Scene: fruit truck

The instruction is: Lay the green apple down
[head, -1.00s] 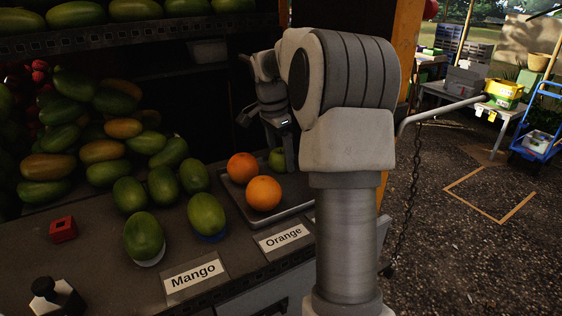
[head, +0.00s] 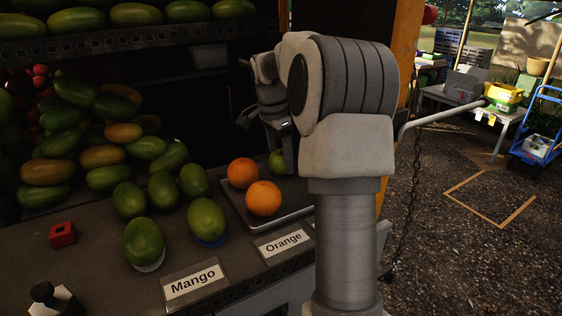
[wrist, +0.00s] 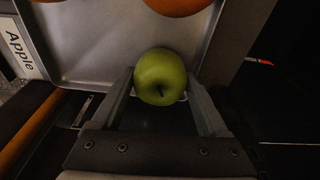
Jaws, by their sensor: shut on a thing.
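The green apple (wrist: 160,77) sits between the two fingers of my gripper (wrist: 160,92) in the wrist view, with its stem facing the camera. The fingers are shut on it. In the head view the apple (head: 277,161) shows partly behind my gripper (head: 284,150), at the back of the grey metal tray (head: 236,203). In the wrist view the apple is over the near edge of the tray (wrist: 100,62). I cannot tell whether it touches the tray.
Two oranges (head: 263,198) lie on the tray in front of the apple. Several mangoes (head: 144,240) lie to the left. An "Orange" label (head: 284,242) and a "Mango" label (head: 193,283) stand along the front. An "Apple" label (wrist: 20,50) shows beside the tray.

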